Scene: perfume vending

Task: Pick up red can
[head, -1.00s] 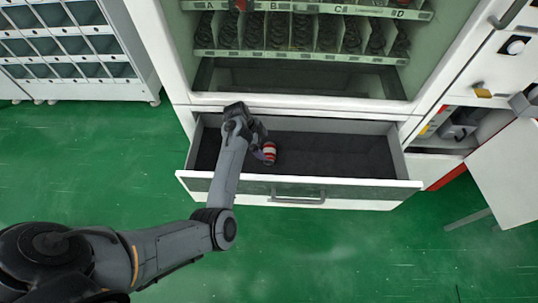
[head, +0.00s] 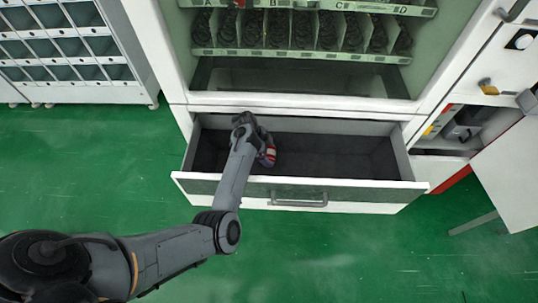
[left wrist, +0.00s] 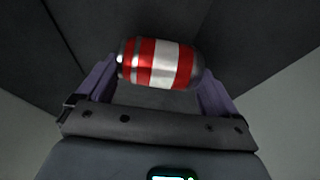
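The red can (head: 267,156), with red and white bands, is in the left part of the open drawer (head: 340,155), partly hidden by my left gripper (head: 264,147). In the left wrist view the can (left wrist: 160,64) lies crosswise between the tips of my spread left gripper (left wrist: 158,78). One finger is close to each end of the can. I cannot tell whether the fingers touch it. My right gripper is in neither view.
The drawer's front wall and handle (head: 299,201) face me below the vending machine's shelf (head: 300,54). The drawer's right half is empty. A white cabinet door (head: 508,170) stands open at the right. Green floor (head: 330,255) is clear in front.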

